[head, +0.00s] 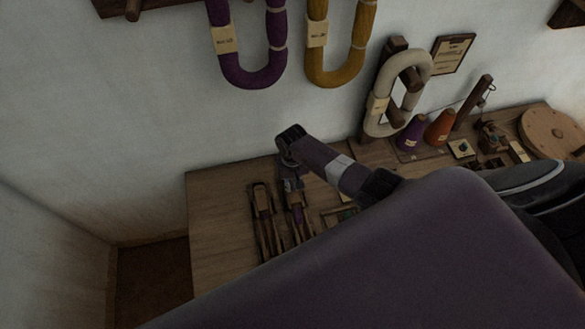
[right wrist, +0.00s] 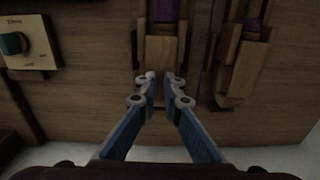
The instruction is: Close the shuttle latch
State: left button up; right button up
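A wooden shuttle (head: 300,222) with a purple bobbin lies on the table. Its end block (right wrist: 165,60) shows in the right wrist view, with the purple bobbin at the top edge. My right gripper (right wrist: 162,78) is over the wall-side end of this shuttle. Its blue fingers are a little apart, and I see nothing held between them. In the head view the right gripper (head: 291,184) is at the shuttle's far end, partly hidden by my arm. I cannot make out the latch or whether the fingertips touch the shuttle. My left gripper is not in view.
A second wooden shuttle (head: 264,212) lies close beside the first. A cream panel with a teal knob (right wrist: 14,44) is on the other side. Yarn cones (head: 411,134) and a round wooden disc (head: 550,133) stand farther right. Yarn skeins (head: 245,75) hang on the wall.

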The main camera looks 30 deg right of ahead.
jog(key=shift+o, duration=0.4)
notch_tip(320, 180, up, 12)
dwell(0.6)
dwell(0.4)
